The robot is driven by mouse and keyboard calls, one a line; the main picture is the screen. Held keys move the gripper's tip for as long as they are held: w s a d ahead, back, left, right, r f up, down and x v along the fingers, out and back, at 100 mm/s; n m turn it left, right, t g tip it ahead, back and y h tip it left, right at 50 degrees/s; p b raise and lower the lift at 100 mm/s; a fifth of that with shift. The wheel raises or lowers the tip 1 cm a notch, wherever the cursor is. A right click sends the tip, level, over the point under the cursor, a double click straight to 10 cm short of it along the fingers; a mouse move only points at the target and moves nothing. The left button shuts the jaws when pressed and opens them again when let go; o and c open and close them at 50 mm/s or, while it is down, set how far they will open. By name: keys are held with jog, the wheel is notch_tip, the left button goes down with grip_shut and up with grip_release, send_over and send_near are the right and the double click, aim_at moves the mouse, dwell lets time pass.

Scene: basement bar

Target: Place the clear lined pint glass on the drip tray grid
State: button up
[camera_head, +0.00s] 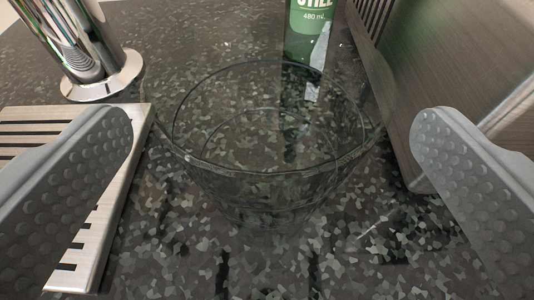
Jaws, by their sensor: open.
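The clear lined pint glass (270,165) stands upright on the dark speckled counter in the middle of the view, its rim facing up. My gripper (272,128) is open, with one grey dimpled finger at the left and one at the right. The glass lies between the two fingers, with a visible gap on each side. The steel drip tray grid (125,180) lies at the left, and my left finger covers part of it. The glass is on the counter to the right of the tray, apart from it.
A chrome tap column (75,45) with a round base stands behind the tray at upper left. A green bottle (310,30) stands behind the glass. A brushed steel box (440,75) stands close on the right. The speckled counter (330,265) in front is clear.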

aim_at(269, 63)
jog(key=shift+x, duration=2.05)
jog(key=c, duration=1.8)
jog(key=shift+r, duration=0.15)
